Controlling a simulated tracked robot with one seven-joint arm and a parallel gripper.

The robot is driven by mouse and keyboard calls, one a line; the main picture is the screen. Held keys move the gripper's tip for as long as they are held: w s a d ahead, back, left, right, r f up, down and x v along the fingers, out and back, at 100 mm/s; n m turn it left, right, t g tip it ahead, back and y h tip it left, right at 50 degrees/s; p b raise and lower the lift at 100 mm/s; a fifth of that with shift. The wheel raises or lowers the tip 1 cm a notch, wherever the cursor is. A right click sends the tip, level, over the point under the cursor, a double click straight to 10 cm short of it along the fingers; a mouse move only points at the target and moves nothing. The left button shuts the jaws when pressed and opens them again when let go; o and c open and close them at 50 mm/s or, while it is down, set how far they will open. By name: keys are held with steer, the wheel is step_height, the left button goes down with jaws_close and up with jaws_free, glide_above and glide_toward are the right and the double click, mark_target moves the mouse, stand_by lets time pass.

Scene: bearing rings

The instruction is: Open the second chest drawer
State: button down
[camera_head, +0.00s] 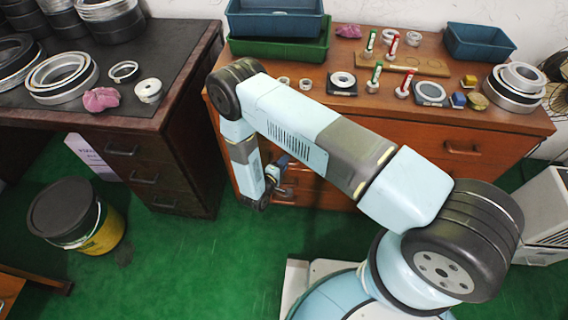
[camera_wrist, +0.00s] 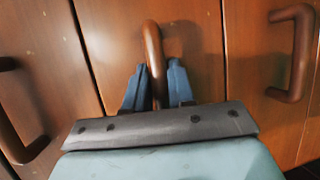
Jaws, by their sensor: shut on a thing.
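The brown wooden chest (camera_head: 420,118) stands at the right in the head view, with drawers down its front. My gripper (camera_head: 272,180) reaches down to the left part of its front, below the top drawer. In the wrist view my gripper (camera_wrist: 158,85) has its two blue fingers on either side of a curved brown drawer handle (camera_wrist: 152,38), shut on it. The drawer front (camera_wrist: 205,60) behind this handle looks about level with its neighbours; I cannot tell whether it stands slightly out. My arm hides part of the chest front.
Neighbouring handles show at the left (camera_wrist: 20,145) and right (camera_wrist: 300,60) in the wrist view. A dark desk (camera_head: 150,60) and a yellow bucket (camera_head: 100,235) stand left. Green floor (camera_head: 180,265) lies clear before the chest.

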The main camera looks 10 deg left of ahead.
steer(key=shift+s+f, duration=0.1)
steer(key=s, duration=2.3)
steer(key=shift+d, duration=0.1)
steer(key=c, duration=1.1)
jaws_free()
steer(key=shift+o, duration=0.2)
steer(key=v, duration=1.4)
steer(key=shift+w, duration=0.15)
